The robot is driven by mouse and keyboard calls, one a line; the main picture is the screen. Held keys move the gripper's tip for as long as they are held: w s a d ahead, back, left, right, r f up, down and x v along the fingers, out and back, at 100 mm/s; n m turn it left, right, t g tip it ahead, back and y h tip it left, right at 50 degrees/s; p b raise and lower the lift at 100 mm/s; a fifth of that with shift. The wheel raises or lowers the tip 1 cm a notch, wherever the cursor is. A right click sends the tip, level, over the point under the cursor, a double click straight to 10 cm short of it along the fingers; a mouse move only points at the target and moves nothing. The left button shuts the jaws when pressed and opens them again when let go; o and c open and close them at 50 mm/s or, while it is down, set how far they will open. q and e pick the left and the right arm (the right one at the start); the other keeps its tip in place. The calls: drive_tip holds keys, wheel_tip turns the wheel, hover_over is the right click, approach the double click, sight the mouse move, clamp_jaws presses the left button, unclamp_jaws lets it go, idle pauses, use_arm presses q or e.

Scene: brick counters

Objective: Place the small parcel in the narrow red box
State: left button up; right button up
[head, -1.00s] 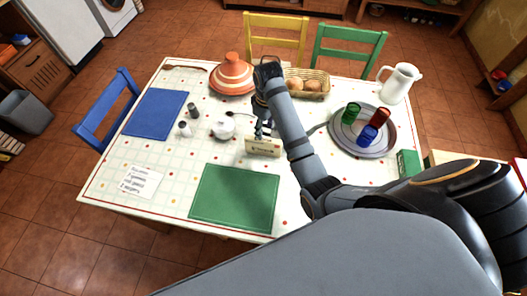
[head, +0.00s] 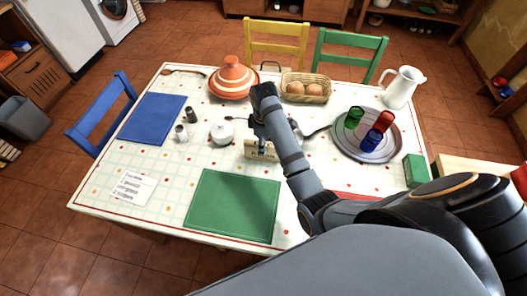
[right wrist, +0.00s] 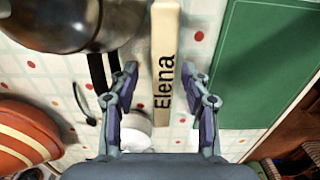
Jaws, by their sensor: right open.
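No parcel can be made out for sure. A cream block lettered "Elena" (head: 259,151) stands on the table left of my right forearm. In the right wrist view this block (right wrist: 166,60) lies between and beyond the open fingers of my right gripper (right wrist: 160,85), apart from both. A red patch (head: 356,196), perhaps the narrow red box, shows at the right front of the table; my arm hides most of it. A green box (head: 416,170) stands at the table's right edge. My left gripper is not in view.
A green mat (head: 232,206) lies in front of the block, and a white pot (head: 222,131) stands left. A dark pan (right wrist: 60,25) is beside the gripper. A tray (head: 345,148) with coloured glasses, a jug (head: 402,86), bread basket (head: 305,87) and tagine (head: 233,80) stand around.

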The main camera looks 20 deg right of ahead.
wheel_tip(320, 180, down, 4)
drive_tip(key=shift+s+a+f, duration=0.1)
drive_tip(key=shift+a, duration=0.05)
clamp_jaws()
idle(0.4)
